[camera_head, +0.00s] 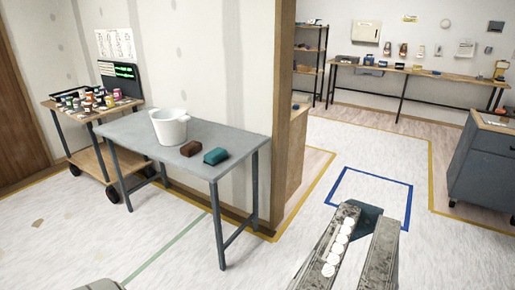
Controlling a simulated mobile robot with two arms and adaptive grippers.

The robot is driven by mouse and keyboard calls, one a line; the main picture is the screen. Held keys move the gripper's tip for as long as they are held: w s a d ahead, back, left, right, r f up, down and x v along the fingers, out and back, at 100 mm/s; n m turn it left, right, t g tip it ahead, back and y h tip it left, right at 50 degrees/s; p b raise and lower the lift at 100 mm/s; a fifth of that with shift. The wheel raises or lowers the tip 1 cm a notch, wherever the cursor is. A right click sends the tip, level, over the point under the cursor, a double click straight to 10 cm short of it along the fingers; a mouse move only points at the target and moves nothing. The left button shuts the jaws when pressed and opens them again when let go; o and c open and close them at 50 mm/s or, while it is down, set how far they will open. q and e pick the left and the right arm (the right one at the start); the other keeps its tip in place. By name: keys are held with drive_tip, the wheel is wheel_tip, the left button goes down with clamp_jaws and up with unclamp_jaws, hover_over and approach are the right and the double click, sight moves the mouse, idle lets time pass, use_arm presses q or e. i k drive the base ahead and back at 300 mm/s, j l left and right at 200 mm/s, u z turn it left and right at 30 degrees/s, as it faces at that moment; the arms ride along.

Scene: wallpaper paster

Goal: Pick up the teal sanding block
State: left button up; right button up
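The teal sanding block (216,156) lies on the grey table (222,130) at the left, close to the table's front right corner. A dark brown block (191,149) lies just left of it, with a small gap between them. A white bucket (169,128) stands farther back on the same table. Nothing is seen touching the teal block.
A cart (90,110) with several small jars stands left of the table. A wall end with a wooden post (290,130) rises behind the table's right side. The floor in front of the table is clear.

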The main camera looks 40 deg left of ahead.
sight(217, 156)
drive_tip(key=j+z, duration=0.15)
drive_tip(key=j, duration=0.35)
drive_tip(key=j+z, duration=0.1)
drive_tip(key=j, duration=0.45)
drive_tip(key=k+j+z, duration=0.15)
drive_tip(key=j, duration=0.35)
drive_tip(key=j+z, duration=0.15)
drive_tip(key=j, duration=0.35)
drive_tip(key=k+j+z, duration=0.1)
drive_tip(key=j, duration=0.4)
